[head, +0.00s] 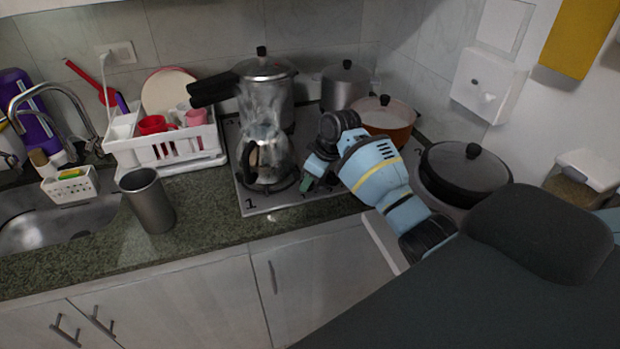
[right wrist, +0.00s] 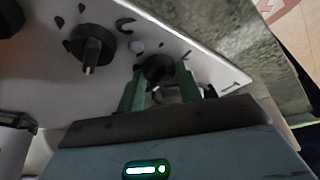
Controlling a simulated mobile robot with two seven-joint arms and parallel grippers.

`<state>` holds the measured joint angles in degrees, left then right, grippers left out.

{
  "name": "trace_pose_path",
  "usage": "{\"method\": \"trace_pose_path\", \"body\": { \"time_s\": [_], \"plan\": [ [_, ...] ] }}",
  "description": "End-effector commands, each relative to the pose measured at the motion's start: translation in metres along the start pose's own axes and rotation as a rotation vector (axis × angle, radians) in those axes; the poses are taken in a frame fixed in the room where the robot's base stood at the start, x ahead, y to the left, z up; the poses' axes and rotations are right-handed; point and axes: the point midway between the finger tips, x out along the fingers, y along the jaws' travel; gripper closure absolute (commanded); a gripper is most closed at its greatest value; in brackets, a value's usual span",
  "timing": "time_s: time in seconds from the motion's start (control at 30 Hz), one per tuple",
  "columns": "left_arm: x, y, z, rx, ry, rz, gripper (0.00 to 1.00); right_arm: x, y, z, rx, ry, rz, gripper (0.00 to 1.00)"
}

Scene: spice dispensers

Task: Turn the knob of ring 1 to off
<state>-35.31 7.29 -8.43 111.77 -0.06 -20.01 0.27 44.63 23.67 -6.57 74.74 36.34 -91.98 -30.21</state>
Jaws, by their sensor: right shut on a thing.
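The hob (head: 287,202) is a pale plate set in the counter, with a "1" printed at its front left corner. A steaming metal pot with a dark handle (head: 268,160) stands on the ring by that "1". My right gripper (head: 308,183) is low over the front part of the hob, right of that pot. In the right wrist view its green fingers (right wrist: 159,80) are shut on a dark round knob (right wrist: 155,64), one finger on each side. The fingers hide part of the knob, so I cannot read its setting. My left gripper is not in view.
Another dark knob (right wrist: 92,46) sits beside the held one. A tall pot (head: 268,88), a smaller pot (head: 345,86) and an orange pan (head: 388,118) stand behind. A lidded black pan (head: 465,172) is at the right. A metal cup (head: 147,200) stands on the counter left.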

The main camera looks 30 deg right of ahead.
Motion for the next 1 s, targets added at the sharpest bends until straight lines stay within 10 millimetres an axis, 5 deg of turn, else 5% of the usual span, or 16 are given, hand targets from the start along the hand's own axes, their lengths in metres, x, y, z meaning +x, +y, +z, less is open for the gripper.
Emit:
{"method": "trace_pose_path", "body": {
  "time_s": [0.13, 0.17, 0.3, 0.67, 1.0],
  "plan": [
    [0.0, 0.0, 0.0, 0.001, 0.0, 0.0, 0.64, -0.001, 0.001, -0.001, -0.002, 0.002, 0.003, 0.88],
    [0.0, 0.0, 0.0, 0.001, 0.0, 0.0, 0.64, -0.001, 0.001, -0.001, -0.002, 0.002, 0.003, 0.61],
    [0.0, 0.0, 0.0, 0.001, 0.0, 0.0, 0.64, -0.001, 0.001, -0.001, -0.001, 0.002, 0.002, 0.43],
    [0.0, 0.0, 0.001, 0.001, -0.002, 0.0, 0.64, -0.006, 0.001, -0.001, 0.0, 0.002, 0.002, 0.43],
    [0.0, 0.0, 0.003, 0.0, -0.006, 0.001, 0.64, -0.057, 0.001, 0.0, -0.001, 0.003, 0.005, 0.43]
  ]
}}
